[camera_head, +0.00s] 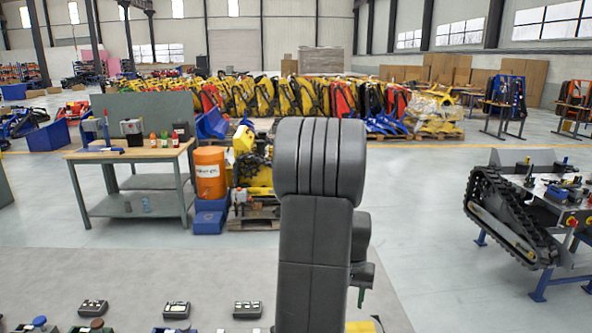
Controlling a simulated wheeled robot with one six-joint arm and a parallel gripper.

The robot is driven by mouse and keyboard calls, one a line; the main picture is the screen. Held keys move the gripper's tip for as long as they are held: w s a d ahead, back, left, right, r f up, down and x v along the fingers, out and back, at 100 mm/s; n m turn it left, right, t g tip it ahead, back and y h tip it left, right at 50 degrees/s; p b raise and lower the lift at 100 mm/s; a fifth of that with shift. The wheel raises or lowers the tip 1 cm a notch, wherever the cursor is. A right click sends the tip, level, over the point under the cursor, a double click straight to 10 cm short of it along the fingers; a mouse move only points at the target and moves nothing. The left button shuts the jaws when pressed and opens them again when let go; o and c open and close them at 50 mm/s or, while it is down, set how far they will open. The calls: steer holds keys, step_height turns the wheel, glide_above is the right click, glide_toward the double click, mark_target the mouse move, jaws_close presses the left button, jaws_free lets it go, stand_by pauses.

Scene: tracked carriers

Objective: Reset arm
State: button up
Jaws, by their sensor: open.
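My own dark grey arm stands upright in the middle of the camera_head view, its rounded elbow at the top. My gripper (362,284) shows only in part at the right edge of the arm, low in the picture. The rest of it is hidden behind the arm link. It is open, and I see nothing held in it. A small dark green piece shows at its lower end; I cannot tell what it is.
Several small devices, one of them a dark box (247,310), lie along the bottom left. A workbench (128,152) with bottles stands left, beside an orange barrel (209,172). A tracked carrier (505,218) sits on a blue stand at right. Floor between is clear.

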steer(key=f, duration=0.1)
steer(key=f+b, duration=0.1)
steer(key=f, duration=0.1)
steer(key=shift+s+d, duration=0.25)
steer(key=shift+s, duration=0.1)
steer(key=shift+w+a+f+b, duration=0.1)
steer(key=shift+f+b, duration=0.15)
steer(key=shift+b, duration=0.15)
steer(key=shift+r, duration=0.1)
